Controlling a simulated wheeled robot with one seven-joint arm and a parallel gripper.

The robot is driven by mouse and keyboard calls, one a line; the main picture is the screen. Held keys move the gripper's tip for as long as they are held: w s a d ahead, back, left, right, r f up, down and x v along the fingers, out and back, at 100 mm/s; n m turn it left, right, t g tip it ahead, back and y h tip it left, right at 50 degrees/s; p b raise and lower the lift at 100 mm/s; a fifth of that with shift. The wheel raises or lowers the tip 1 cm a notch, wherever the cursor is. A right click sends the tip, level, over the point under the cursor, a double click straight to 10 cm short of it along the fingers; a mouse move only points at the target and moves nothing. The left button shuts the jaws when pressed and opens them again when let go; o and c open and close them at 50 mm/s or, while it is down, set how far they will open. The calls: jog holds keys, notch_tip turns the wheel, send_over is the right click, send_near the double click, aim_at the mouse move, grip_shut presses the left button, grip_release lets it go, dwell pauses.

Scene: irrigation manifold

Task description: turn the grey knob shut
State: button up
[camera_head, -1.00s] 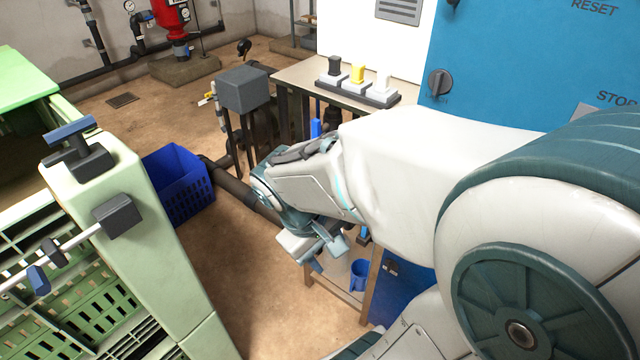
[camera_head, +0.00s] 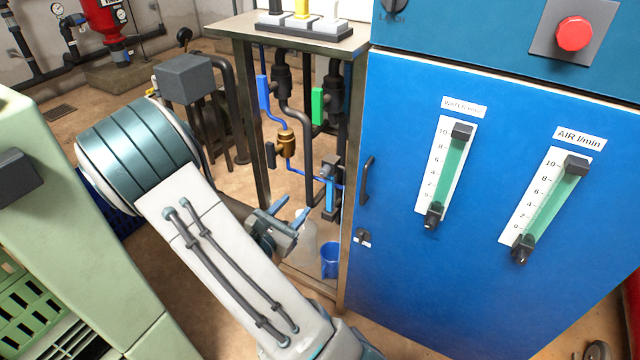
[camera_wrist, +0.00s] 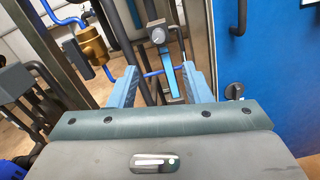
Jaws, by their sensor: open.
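A small round grey knob (camera_wrist: 158,35) shows in the wrist view on a dark fitting in the pipe frame; I cannot be sure it is the task's grey knob. A grey block in that place shows in the head view (camera_head: 331,163). The knob's turned position is not clear.
A blue cabinet (camera_head: 400,270) with a dark handle (camera_head: 367,180) stands close on the right. A brass fitting (camera_head: 286,143), a green-handled valve (camera_head: 317,106) and dark pipes fill the frame. A steel post (camera_head: 352,190) divides frame and cabinet. A green crate stand (camera_head: 90,260) is at left.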

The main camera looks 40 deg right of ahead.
aim_at(323, 173)
jog(key=b+x, duration=0.1)
jog(key=x, duration=1.2)
jog(key=shift+w+d, duration=0.25)
jog(key=shift+d, duration=0.05)
grip_shut()
